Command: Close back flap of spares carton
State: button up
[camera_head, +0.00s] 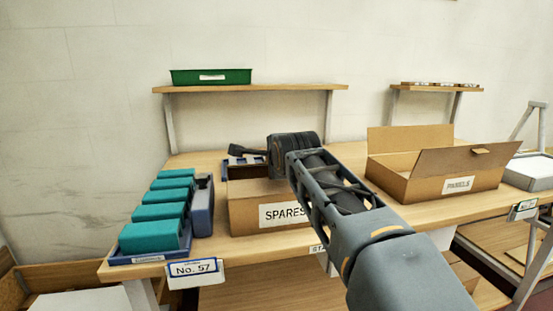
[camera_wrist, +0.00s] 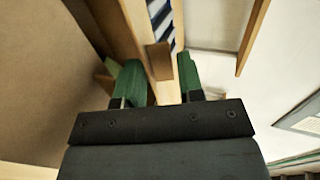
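The cardboard spares carton (camera_head: 247,212) stands on the bench, with a white SPARES label on its front. My arm crosses over its right part in the head view and hides much of its top, so I cannot tell how the back flap stands there. In the wrist view, my gripper (camera_wrist: 160,82) has two green fingers spread apart. A cardboard strip (camera_wrist: 128,30) with a small brown tab (camera_wrist: 160,60) shows beyond the fingers, the tab lined up with the gap. I cannot tell whether they touch. The fingers are hidden in the head view.
An open panels carton (camera_head: 425,188) stands to the right, flaps raised. To the left, a blue tray (camera_head: 150,258) holds several teal blocks (camera_head: 160,213). A dark blue rack (camera_head: 236,171) sits behind the spares carton. A shelf (camera_head: 270,87) above carries a green bin (camera_head: 210,77).

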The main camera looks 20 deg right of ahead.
jog(key=shift+o, duration=1.1)
